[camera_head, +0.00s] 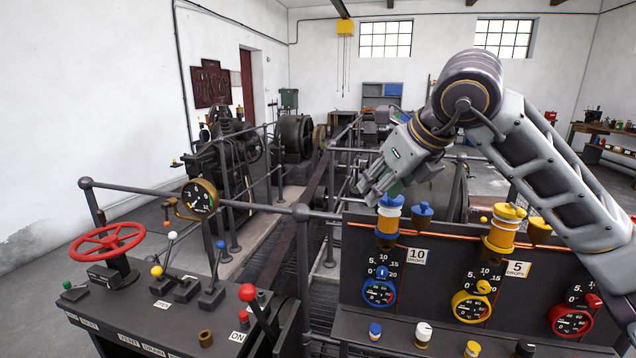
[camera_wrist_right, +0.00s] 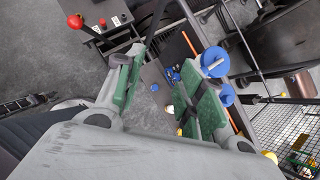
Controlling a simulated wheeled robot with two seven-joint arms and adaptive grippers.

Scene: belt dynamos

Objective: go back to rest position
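My right arm comes in from the right in the head view. Its gripper (camera_head: 372,188) hangs over the top left part of the dark gauge panel (camera_head: 400,335), close to a yellow and blue oiler (camera_head: 389,216). In the right wrist view the two green-padded fingers of the gripper (camera_wrist_right: 163,88) stand apart, with nothing seen held between them. Blue caps (camera_wrist_right: 216,61) show just beside the right finger; I cannot tell if they touch. My left gripper is in neither view.
A lever console (camera_head: 140,320) with a red handwheel (camera_head: 107,242) and a red-knobbed lever (camera_head: 247,292) stands at left. Grey railings (camera_head: 240,205) run behind it. A larger yellow oiler (camera_head: 503,228) stands under my right forearm. Open floor (camera_head: 60,260) lies at far left.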

